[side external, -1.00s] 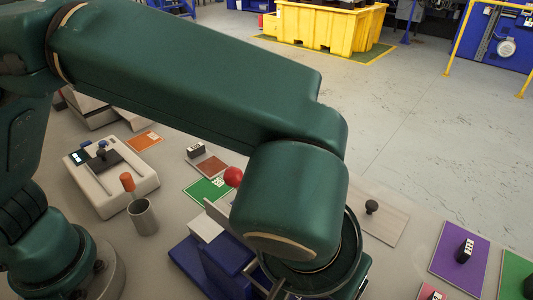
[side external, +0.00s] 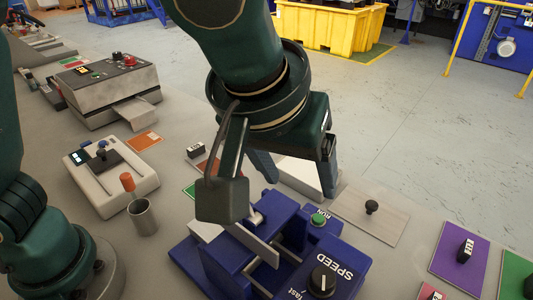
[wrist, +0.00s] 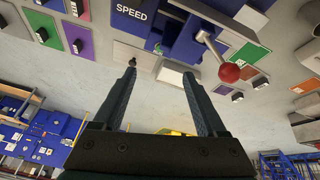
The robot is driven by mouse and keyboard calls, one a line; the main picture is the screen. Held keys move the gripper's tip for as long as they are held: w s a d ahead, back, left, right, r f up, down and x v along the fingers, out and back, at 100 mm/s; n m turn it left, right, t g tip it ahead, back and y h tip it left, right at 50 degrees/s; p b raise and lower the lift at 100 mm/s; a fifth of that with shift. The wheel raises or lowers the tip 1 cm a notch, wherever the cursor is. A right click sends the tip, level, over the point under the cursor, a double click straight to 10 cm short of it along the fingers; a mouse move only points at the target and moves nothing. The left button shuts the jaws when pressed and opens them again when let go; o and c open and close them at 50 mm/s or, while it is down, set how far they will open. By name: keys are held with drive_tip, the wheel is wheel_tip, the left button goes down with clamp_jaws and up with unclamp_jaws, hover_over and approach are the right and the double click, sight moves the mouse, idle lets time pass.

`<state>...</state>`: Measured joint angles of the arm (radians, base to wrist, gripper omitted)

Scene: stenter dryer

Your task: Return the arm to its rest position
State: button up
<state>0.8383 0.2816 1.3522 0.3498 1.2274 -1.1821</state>
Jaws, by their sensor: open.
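My gripper (side external: 294,178) hangs above the blue control unit in the side external view, its fingers apart and nothing between them. The blue unit (side external: 340,268) carries a SPEED dial (side external: 322,280) and a green RUN button (side external: 319,218). Its lever with a red ball (wrist: 229,72) shows in the wrist view. In the side external view the wrist camera housing hides part of the unit.
A white box with a small joystick (side external: 102,150), a metal cup with an orange-topped stick (side external: 143,216) and a grey machine (side external: 108,92) stand at left. A plate with a black knob (side external: 372,207) and a purple plate (side external: 460,250) lie at right. Open floor is behind.

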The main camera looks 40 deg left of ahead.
drive_tip(key=s+a+r+n, duration=0.2)
drive_tip(key=a+r, duration=0.1)
drive_tip(key=a, duration=1.1)
drive_tip(key=s+a+f+m, duration=0.5)
drive_tip(key=s+f, duration=0.1)
drive_tip(key=s, duration=0.1)
drive_tip(key=shift+f+t, duration=0.15)
drive_tip(key=shift+t, duration=0.15)
